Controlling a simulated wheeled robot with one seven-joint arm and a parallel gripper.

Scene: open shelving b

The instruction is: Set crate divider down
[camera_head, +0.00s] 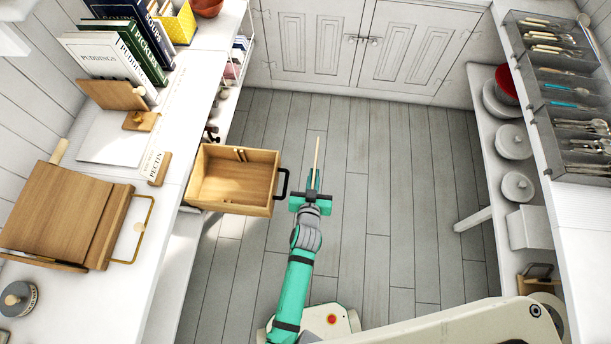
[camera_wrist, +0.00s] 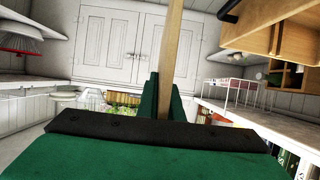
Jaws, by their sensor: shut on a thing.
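The crate divider (camera_head: 317,153) is a thin wooden board, seen edge-on in the head view. It also shows in the wrist view (camera_wrist: 171,45), rising between the fingers. My gripper (camera_head: 314,181) is shut on it and holds it upright above the floor, to the right of the crate. The fingers also show in the wrist view (camera_wrist: 167,97). The wooden crate (camera_head: 213,206) is open at the top, with a black handle (camera_head: 283,184) on its right side. Small upright wooden strips line its back wall. The divider's held end is hidden between the fingers.
A white counter (camera_head: 176,125) with books and boards runs along the left. On the right, a cutlery tray (camera_head: 541,85) sits above a shelf with several lidded pots (camera_head: 514,142). White cabinets (camera_head: 322,45) close the back. The middle floor (camera_head: 390,170) is clear.

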